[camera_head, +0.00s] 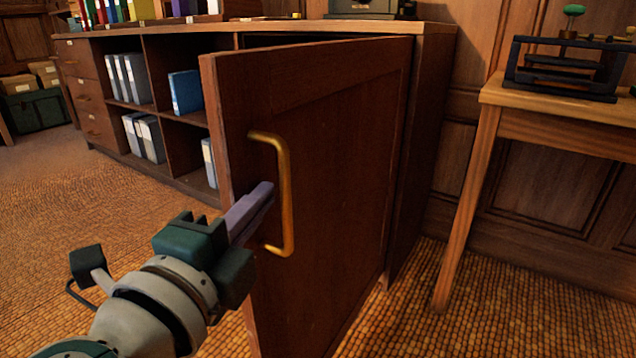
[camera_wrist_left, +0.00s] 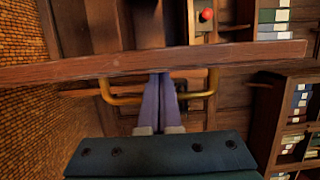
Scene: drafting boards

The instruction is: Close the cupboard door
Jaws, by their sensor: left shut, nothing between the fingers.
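The cupboard door (camera_head: 335,180) is dark brown wood and stands wide open, swung out toward me from the right end of the cabinet. A brass bar handle (camera_head: 286,195) is on its face near the free edge. My left gripper (camera_head: 262,192) is shut and empty, with its purple fingers beside the handle, close to the door's face. In the left wrist view the fingers (camera_wrist_left: 161,100) point at the door edge (camera_wrist_left: 150,63), between the two ends of the handle (camera_wrist_left: 120,99). I cannot tell whether they touch the door. My right gripper is not in view.
The cabinet (camera_head: 180,42) has open shelves with binders (camera_head: 186,92) and drawers (camera_head: 88,90) at left. A wooden table (camera_head: 560,110) holding a dark device (camera_head: 565,75) stands at right. The carpeted floor (camera_head: 60,210) at left is clear.

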